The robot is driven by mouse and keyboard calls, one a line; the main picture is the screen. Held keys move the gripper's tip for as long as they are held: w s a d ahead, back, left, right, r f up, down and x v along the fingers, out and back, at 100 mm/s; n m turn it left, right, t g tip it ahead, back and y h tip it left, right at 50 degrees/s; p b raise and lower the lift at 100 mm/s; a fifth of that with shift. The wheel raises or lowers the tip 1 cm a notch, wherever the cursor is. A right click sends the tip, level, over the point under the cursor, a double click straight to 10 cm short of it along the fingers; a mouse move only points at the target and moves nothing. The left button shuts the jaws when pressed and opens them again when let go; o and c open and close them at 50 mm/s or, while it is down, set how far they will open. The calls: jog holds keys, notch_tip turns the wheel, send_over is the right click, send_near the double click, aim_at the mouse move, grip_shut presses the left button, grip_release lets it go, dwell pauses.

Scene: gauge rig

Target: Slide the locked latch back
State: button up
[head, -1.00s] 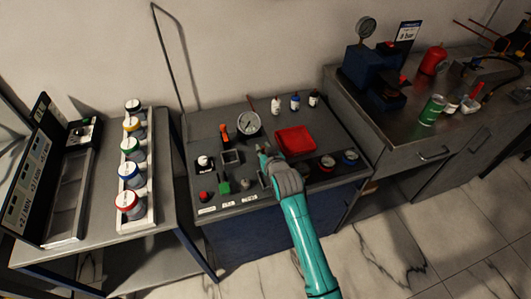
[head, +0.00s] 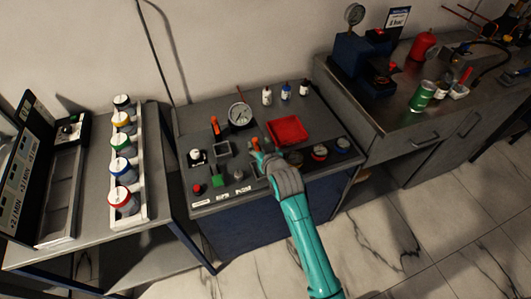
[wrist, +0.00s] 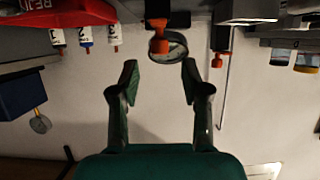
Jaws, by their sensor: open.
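A small orange-red knob on a dark block, which looks like the latch (wrist: 158,42), is in the upper middle of the wrist view, ahead of and between my fingers. In the head view an orange part (head: 256,143) shows right at my fingertips, partly hidden by them. My gripper (head: 258,157) is over the middle of the grey panel (head: 185,130). In the wrist view my gripper (wrist: 160,80) has its two fingers well apart, with nothing between them. I cannot tell whether a finger touches the knob or whether the latch is locked.
A gauge (head: 240,114) and an orange-handled part (head: 215,126) stand behind my gripper. A red tray (head: 287,130) lies to the right, with several round knobs in front. A green block (head: 218,181) and red button (head: 197,188) are at left. Small bottles (head: 286,89) stand behind.

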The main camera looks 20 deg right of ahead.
jog(key=v, duration=0.7)
jog(key=shift+s, duration=0.15)
jog(key=shift+r, duration=0.1)
jog(key=shift+s+f, duration=0.3)
jog(key=s+f, duration=0.3)
jog(key=s, duration=0.9)
jog(key=s+f, duration=0.3)
jog(key=s, duration=0.8)
jog(key=s+r, duration=0.4)
jog(key=s, duration=0.6)
jog(key=s+r+t, duration=0.1)
jog(key=s+r, duration=0.3)
jog(key=s, duration=0.7)
jog(key=shift+d, duration=0.15)
